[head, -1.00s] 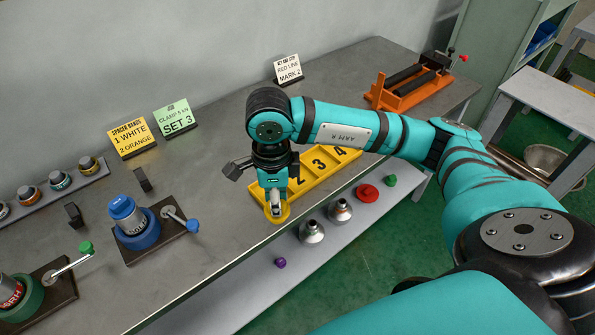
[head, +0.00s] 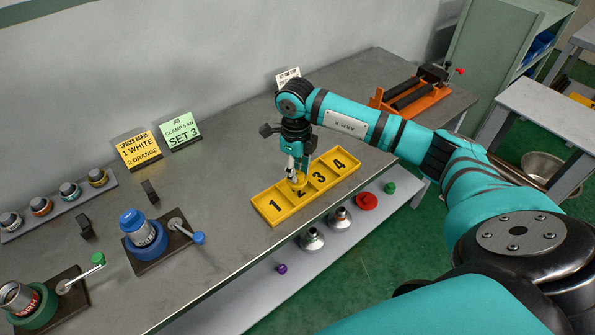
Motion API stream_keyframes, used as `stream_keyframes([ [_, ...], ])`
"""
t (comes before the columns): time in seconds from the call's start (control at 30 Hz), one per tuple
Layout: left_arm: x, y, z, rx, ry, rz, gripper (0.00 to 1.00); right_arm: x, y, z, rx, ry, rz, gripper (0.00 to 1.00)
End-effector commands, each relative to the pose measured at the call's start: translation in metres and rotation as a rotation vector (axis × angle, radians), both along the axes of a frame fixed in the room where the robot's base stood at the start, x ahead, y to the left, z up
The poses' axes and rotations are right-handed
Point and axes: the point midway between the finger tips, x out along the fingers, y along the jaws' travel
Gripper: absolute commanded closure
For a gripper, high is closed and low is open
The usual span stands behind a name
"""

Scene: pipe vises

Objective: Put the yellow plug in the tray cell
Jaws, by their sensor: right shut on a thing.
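The yellow tray (head: 262,201) lies on the bench with its cells numbered 1 to 4. My right gripper (head: 295,172) points down over cell 2 and is shut on the yellow plug (head: 298,182). The plug is at the cell 2 area and partly covers that number. I cannot tell whether it touches the tray or is just above it. My left gripper is not in view.
Blue (head: 147,236) and green (head: 25,308) vises stand at the left. Sign cards (head: 138,149) and a rack (head: 60,206) are behind them. An orange vise (head: 412,98) is at the far end. A lower shelf (head: 262,302) holds a red disc (head: 366,201) and metal funnels.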

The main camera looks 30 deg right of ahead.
Motion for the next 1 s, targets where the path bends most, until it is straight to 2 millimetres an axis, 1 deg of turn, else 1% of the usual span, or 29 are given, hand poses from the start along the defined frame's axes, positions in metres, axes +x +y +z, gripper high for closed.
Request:
stream_keyframes([
  [0.07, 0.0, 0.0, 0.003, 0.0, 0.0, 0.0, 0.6, 0.006, -0.005, 0.0, 0.001, 0.0, -0.001, 1.0],
  [0.17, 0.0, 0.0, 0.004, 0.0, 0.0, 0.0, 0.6, 0.008, -0.008, -0.002, 0.0, -0.001, 0.001, 1.0],
  [0.27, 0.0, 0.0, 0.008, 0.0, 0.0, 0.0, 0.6, 0.007, -0.008, -0.011, -0.001, 0.003, 0.0, 1.0],
  [0.4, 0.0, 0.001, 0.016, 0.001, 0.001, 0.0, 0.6, 0.007, -0.008, -0.03, 0.001, 0.003, 0.001, 1.0],
  [0.47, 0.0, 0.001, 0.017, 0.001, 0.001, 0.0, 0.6, 0.007, -0.008, -0.035, 0.0, 0.001, 0.0, 1.0],
  [0.8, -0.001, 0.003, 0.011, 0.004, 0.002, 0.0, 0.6, 0.008, -0.008, -0.041, -0.001, 0.0, 0.001, 1.0],
  [0.83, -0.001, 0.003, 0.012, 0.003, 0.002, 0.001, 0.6, 0.008, -0.008, -0.04, 0.0, -0.001, 0.001, 0.73],
  [1.0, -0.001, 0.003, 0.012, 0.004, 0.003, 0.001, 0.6, 0.008, -0.008, -0.039, 0.0, 0.0, 0.001, 0.52],
])
